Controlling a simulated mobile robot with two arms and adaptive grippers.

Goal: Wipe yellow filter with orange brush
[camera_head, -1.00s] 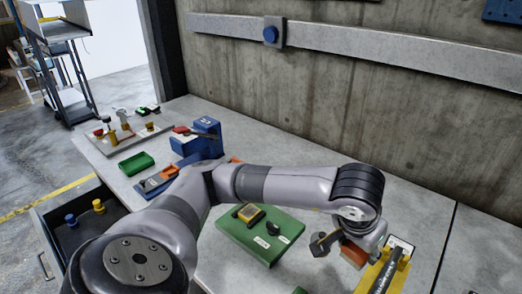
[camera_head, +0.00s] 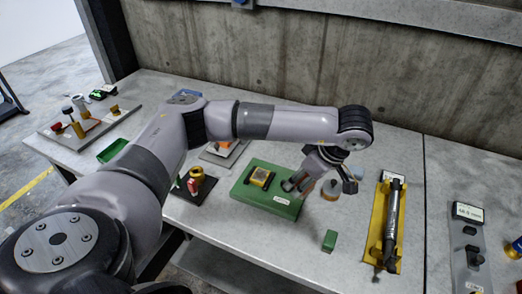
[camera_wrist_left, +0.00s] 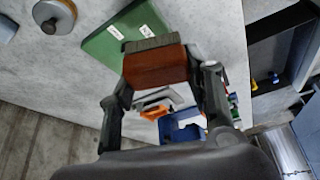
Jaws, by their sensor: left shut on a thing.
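The yellow filter (camera_head: 260,177), a small yellow square in a dark frame, lies on a green board (camera_head: 247,192) on the table. My left gripper (camera_head: 302,184) is above the right end of the board, to the right of the filter. In the left wrist view its fingers (camera_wrist_left: 163,97) are shut on the orange brush (camera_wrist_left: 155,68), a red-orange block with grey bristles facing away from the palm. The brush is mostly hidden in the head view. The filter cannot be made out in the left wrist view. My right gripper is not in view.
A round grey-topped piece (camera_head: 331,189) stands right of the board. A small green block (camera_head: 329,240) lies in front. A yellow stand with a dark cylinder (camera_head: 391,222) is further right. A small red and yellow item (camera_head: 194,181) is left of the board. The concrete wall rises behind.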

